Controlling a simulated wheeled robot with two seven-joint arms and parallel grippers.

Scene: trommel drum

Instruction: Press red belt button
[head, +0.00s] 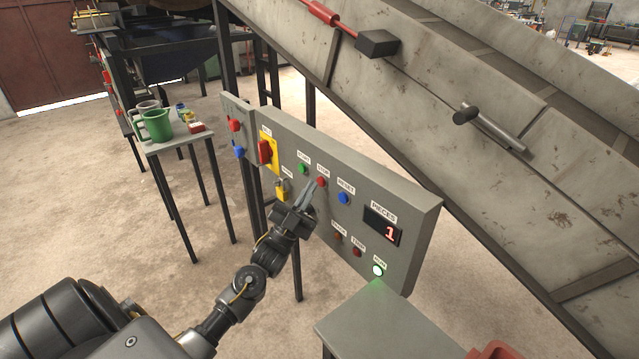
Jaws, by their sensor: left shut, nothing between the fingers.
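The grey control panel (408,222) stands in the middle of the head view. The red button (321,182) under the STOP label sits between the green START button (303,168) and the blue RESET button (343,198). My left gripper (317,186) is shut and empty. Its fingertips are at the red STOP button, just beside or touching it; I cannot tell whether the button is pressed in. My right gripper is not in view.
A red switch on a yellow plate (270,151) sits left on the panel. The display (382,226) reads 1, and a lamp (378,270) below glows green-white. A conveyor (480,160) slopes behind. A small table (185,140) holds a green jug (155,126). A grey stand (375,330) is in front.

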